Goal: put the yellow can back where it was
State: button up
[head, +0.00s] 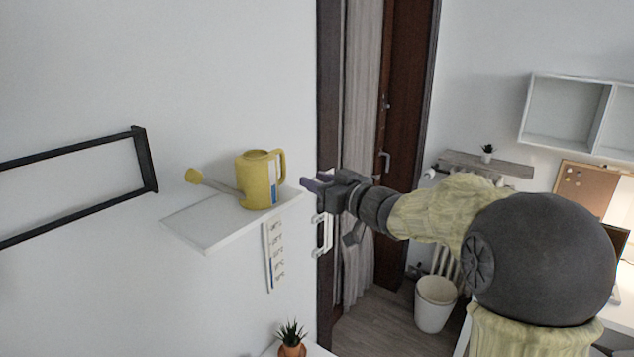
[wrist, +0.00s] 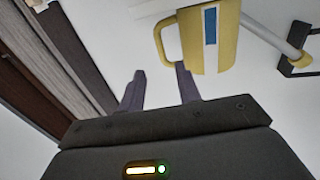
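The yellow can (head: 257,180), a watering can with a long spout and a loop handle, stands upright on a small white wall shelf (head: 209,236). Its spout points left and its handle faces right, toward my gripper (head: 309,185). My gripper is just right of the can, apart from it in the head view. In the wrist view the can (wrist: 211,40) shows upside down beyond the fingers, with its handle near the right fingertip. The fingers (wrist: 160,82) are spread wide with nothing between them. Whether a fingertip touches the can is hard to tell.
A black wall frame (head: 147,160) is left of the shelf. A white strip with markings (head: 274,256) hangs below it. A door handle (head: 323,233) and dark door frame stand close to my gripper. A potted plant (head: 291,340) sits lower down.

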dwell(0.3)
jog(key=s+d+f+m+g+h, duration=0.1)
jog(key=s+d+f+m+h, duration=0.2)
jog(key=d+f+h, duration=0.3)
jog(key=s+d+f+m+g+h, duration=0.1)
jog(key=s+d+f+m+h, duration=0.25)
jog(key=f, duration=0.55)
jog(key=s+d+f+g, duration=0.1)
jog(key=s+f+g, duration=0.2)
jog(key=s, duration=0.4)
jog(key=s+d+f+m+g+h, duration=0.1)
jog(key=s+f+g, duration=0.2)
jog(key=s+f, duration=0.2)
jog(key=s+d+f+g+h, duration=0.1)
jog(key=s+f, duration=0.4)
jog(key=s, duration=0.5)
jog(key=shift+s+g, duration=0.2)
jog(key=shift+g, duration=0.7)
jog(key=shift+f, duration=0.1)
jog(key=b+x, duration=0.2)
jog(key=s+b+x, duration=0.1)
jog(key=b+x, duration=0.1)
jog(key=b, duration=0.1)
jog(key=shift+f, duration=0.4)
